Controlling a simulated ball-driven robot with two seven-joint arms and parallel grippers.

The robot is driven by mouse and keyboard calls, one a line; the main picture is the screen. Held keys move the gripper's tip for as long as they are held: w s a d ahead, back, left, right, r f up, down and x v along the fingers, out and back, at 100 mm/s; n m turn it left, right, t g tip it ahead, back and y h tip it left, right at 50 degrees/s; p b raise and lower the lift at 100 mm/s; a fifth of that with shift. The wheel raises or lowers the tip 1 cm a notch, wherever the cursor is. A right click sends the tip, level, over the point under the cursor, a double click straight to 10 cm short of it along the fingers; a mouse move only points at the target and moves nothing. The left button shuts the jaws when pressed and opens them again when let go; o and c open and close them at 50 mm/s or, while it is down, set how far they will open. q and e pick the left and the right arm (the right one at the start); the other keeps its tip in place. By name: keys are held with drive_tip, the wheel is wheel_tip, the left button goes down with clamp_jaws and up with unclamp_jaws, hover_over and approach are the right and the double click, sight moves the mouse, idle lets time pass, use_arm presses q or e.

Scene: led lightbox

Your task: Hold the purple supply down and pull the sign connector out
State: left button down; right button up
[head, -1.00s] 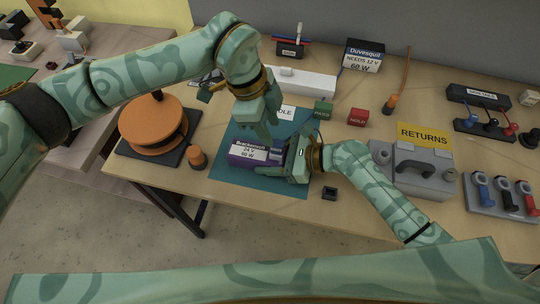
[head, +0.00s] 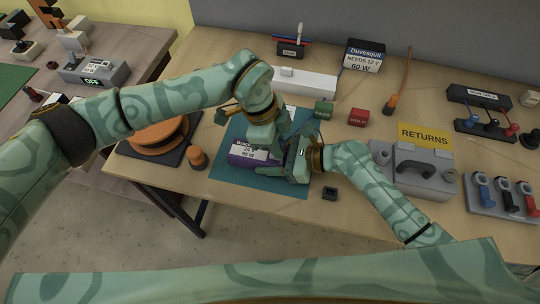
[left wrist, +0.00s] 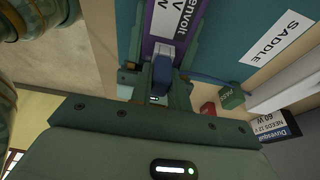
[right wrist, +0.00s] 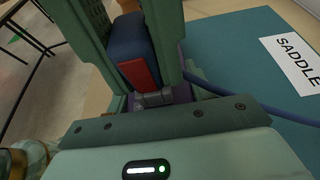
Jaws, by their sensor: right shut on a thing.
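The purple supply (head: 240,158) lies on the teal mat (head: 235,183), its white label partly covered by my left gripper. My left gripper (head: 266,146) is low over the supply; in the left wrist view its open fingers straddle the purple body (left wrist: 170,22), and contact is unclear. My right gripper (head: 284,163) is at the supply's right end. In the right wrist view it is shut on a dark blue connector (right wrist: 128,38) with a red patch, just above purple casing. A blue cable (right wrist: 235,100) runs right across the mat. Whether the connector is seated is unclear.
A SADDLE label (right wrist: 292,60) is on the mat. Behind stand a white bar (head: 305,82), a green block (head: 323,109), a red block (head: 358,117) and the Duvesquil box (head: 364,57). An orange spool (head: 160,135) is left; a grey case (head: 415,172) is right.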

use_arm(q)
drive_tip(key=shift+r, duration=0.15)
drive_tip(key=shift+r, duration=1.25)
drive_tip(key=shift+r, duration=2.5)
drive_tip(key=s+a, duration=0.1)
drive_tip(key=s, duration=1.3)
drive_tip(key=shift+a, duration=0.3)
